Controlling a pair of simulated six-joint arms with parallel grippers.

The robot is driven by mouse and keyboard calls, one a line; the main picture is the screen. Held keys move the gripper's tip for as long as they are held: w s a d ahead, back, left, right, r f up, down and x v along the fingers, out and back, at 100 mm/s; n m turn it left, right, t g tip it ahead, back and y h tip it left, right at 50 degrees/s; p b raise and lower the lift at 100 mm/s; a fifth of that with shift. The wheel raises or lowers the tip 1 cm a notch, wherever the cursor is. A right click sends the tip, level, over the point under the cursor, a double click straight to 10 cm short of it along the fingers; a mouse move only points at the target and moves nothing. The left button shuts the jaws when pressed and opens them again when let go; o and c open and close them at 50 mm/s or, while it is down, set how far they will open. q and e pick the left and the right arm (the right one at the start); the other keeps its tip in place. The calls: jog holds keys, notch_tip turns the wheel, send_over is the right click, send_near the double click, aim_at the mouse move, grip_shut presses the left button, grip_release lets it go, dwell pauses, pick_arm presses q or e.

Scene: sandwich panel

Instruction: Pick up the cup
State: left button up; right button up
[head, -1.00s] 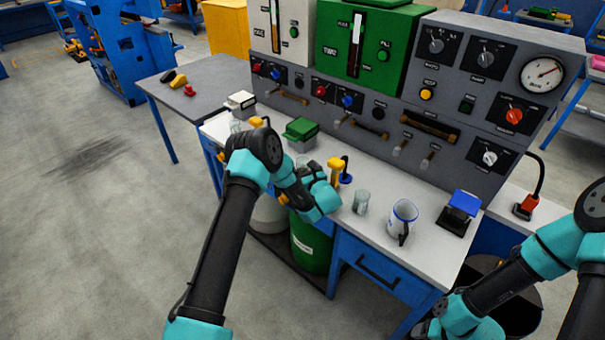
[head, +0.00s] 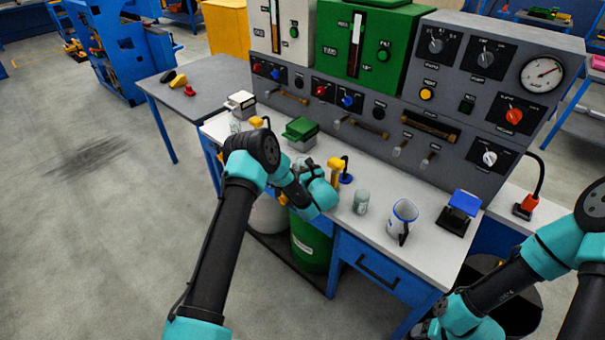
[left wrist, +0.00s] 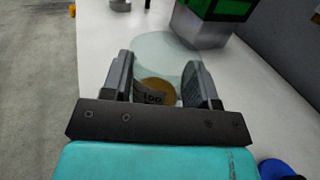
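A clear glass cup (left wrist: 168,48) with dark printing and a brownish base stands on the white bench in the left wrist view. My left gripper (left wrist: 160,82) has its two fingers spread on either side of this cup. Contact cannot be made out. In the head view the left gripper (head: 303,172) is mostly hidden behind its own wrist, over the bench's front edge. Another clear glass (head: 361,201) and a white jug with a blue rim (head: 402,219) stand to the right. My right arm is at the lower right; its gripper is not visible.
A green-lidded grey box (head: 300,131) stands just beyond the left gripper. A yellow device (head: 335,168) stands near the wrist. A blue-topped black block (head: 459,211) is farther right. The grey control panel (head: 455,150) rises behind the bench.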

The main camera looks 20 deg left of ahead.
pick_arm(q)
jog(key=c, duration=0.4)
notch_tip(320, 180, up, 28)
dwell(0.6)
dwell(0.5)
